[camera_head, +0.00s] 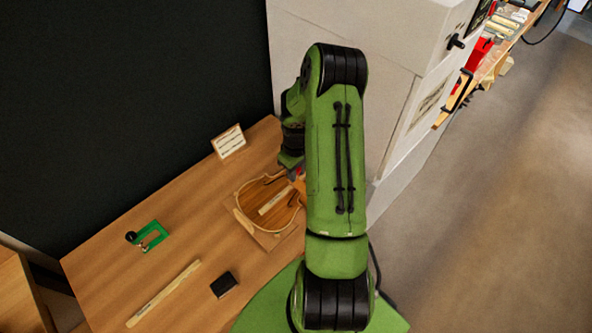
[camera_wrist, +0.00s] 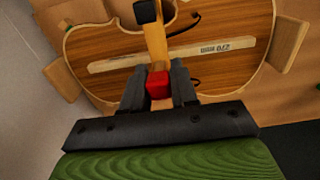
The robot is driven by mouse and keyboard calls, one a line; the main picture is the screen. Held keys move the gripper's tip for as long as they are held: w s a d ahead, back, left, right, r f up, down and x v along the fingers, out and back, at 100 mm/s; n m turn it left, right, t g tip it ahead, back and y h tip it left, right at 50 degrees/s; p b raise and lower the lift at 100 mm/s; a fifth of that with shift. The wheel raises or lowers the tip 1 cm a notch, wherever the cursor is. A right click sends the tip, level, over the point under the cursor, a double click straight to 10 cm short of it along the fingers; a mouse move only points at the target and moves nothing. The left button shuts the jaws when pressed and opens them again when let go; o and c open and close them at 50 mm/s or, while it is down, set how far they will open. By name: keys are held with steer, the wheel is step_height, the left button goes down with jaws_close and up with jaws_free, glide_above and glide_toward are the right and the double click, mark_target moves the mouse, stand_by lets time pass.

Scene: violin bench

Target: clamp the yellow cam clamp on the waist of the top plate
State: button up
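The top plate (camera_wrist: 118,45) lies inner face up on the bench, with a pale bar along its middle; it also shows in the head view (camera_head: 284,190), partly behind my arm. The yellow cam clamp (camera_wrist: 155,42) shows in the wrist view as an orange-yellow bar with a black end (camera_wrist: 147,11) and a red part (camera_wrist: 158,86). My gripper (camera_wrist: 160,82) is shut on the clamp, with the red part between its fingers. The clamp's bar reaches over the plate's narrow waist. I cannot tell whether its jaws touch the plate. My arm hides most of the gripper in the head view.
Wooden blocks (camera_wrist: 289,43) stand at the plate's ends. A pale cabinet stands behind my arm.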

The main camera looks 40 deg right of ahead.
mark_target(302, 185)
jaws_close()
steer(key=shift+s+f+b, duration=0.1)
steer(key=shift+f+b, duration=0.05)
steer(key=shift+b, duration=0.3)
steer(key=t+b, duration=0.1)
steer(key=b, duration=0.1)
steer(key=s+t+b, duration=0.1)
steer(key=t+b, duration=0.1)
steer(key=b, duration=0.1)
steer(key=f+t+b, duration=0.1)
steer(key=b, duration=0.1)
steer(key=shift+s+d, duration=0.1)
steer(key=shift+s, duration=0.2)
steer(key=t+b, duration=0.1)
steer(key=b, duration=0.1)
steer(key=t+b, duration=0.1)
steer(key=b, duration=0.2)
steer(key=shift+s+f+t, duration=0.15)
steer(key=shift+s+t, duration=0.15)
steer(key=shift+s, duration=0.05)
steer(key=shift+b, duration=0.6)
steer(key=shift+s+t, duration=0.1)
steer(key=shift+t, duration=0.3)
steer(key=o, duration=0.6)
jaws_free()
